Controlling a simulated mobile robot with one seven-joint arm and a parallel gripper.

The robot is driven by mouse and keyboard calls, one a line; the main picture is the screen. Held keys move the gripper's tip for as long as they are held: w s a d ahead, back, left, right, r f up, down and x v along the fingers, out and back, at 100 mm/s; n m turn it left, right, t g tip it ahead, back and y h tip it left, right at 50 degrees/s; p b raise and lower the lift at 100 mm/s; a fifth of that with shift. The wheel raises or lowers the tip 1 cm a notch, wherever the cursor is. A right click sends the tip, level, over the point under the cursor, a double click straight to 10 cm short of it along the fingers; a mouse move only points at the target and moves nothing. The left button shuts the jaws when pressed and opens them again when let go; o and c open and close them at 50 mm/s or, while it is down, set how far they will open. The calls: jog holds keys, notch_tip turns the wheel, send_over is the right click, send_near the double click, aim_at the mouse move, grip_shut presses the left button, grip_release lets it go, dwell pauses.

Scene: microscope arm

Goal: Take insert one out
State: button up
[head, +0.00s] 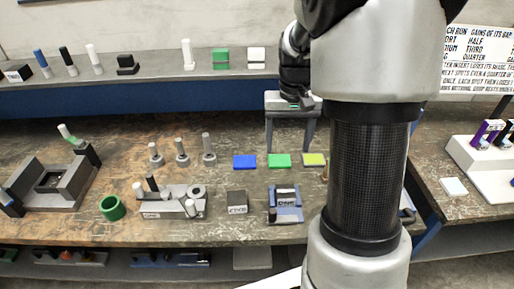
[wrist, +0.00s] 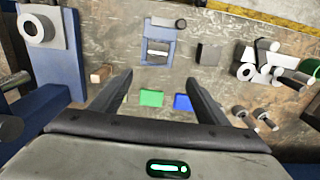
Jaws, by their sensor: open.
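I cannot tell which piece is insert one; no readable label in view names it. A blue holder (head: 286,204) with a pale labelled block in it stands at the front of the bench. It also shows beyond my fingertips in the wrist view (wrist: 157,47). My gripper (head: 289,148) is open and empty, fingers pointing down above the bench, behind the green plate (head: 279,160). In the wrist view the green plate (wrist: 151,98) and the blue plate (wrist: 183,102) show between the fingers of my gripper (wrist: 160,78). My arm hides part of the bench on the right.
A dark block (head: 237,202) and a grey fixture with cylinders (head: 170,204) stand left of the holder. Several grey pegs (head: 182,152) stand behind them. A green ring (head: 112,208) lies further left. A shelf (head: 150,75) runs along the back. Bare bench shows at centre left.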

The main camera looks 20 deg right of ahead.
send_over(286, 190)
jog(key=f, duration=1.2)
jog(key=shift+w+a+f, duration=0.2)
jog(key=shift+w+a, duration=0.05)
jog(key=shift+s+d+f, duration=0.1)
jog(key=shift+s+f, duration=0.1)
jog(key=shift+f, duration=1.15)
jog(key=shift+s+d+f, duration=0.1)
jog(key=shift+s+f, duration=0.1)
jog(key=shift+f, duration=1.1)
grip_shut()
jog(key=shift+w+r, duration=0.1)
